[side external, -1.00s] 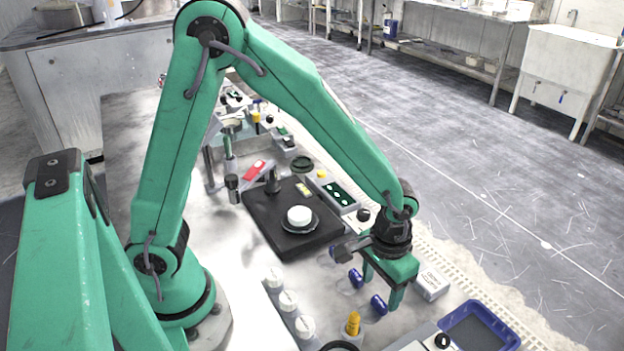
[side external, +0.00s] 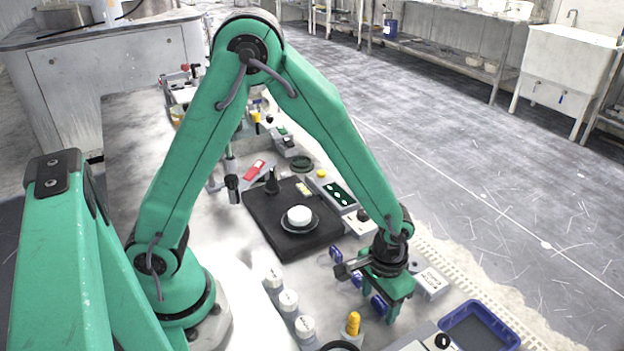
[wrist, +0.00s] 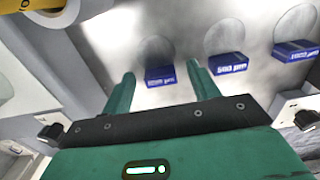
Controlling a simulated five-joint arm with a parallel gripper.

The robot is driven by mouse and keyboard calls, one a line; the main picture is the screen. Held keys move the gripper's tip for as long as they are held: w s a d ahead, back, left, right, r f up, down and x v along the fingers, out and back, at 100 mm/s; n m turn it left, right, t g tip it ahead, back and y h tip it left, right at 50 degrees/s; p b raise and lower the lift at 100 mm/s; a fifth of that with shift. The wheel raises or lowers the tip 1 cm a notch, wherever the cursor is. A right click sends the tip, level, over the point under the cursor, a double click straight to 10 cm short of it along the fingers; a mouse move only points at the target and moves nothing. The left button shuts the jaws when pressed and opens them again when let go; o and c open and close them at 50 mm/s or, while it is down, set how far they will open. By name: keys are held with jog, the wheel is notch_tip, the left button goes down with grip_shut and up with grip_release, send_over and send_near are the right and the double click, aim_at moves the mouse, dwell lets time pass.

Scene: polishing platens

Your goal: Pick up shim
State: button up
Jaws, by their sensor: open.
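Several blue labelled blocks, which look like the shims, lie in a row on the metal bench. The nearest blue block (side external: 378,304) shows between my gripper's fingers (side external: 379,306) in the side view. In the wrist view the same block (wrist: 160,76) appears between the two green fingertips (wrist: 160,72), with bench showing on both sides. My gripper is open and holds nothing. A middle block (wrist: 228,66) reads 500 µm and a far block (wrist: 296,50) reads 1000 µm. In the side view the middle block (side external: 357,279) is partly hidden by my gripper.
A blue tray (side external: 512,333) lies to the right. A white box (side external: 432,283) stands just right of my gripper. A black platen (side external: 265,222) with a white disc lies behind.

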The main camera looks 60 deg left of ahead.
aim_at(379, 303)
jog(key=c, duration=1.1)
jog(key=shift+r, duration=0.1)
jog(key=shift+r, duration=4.95)
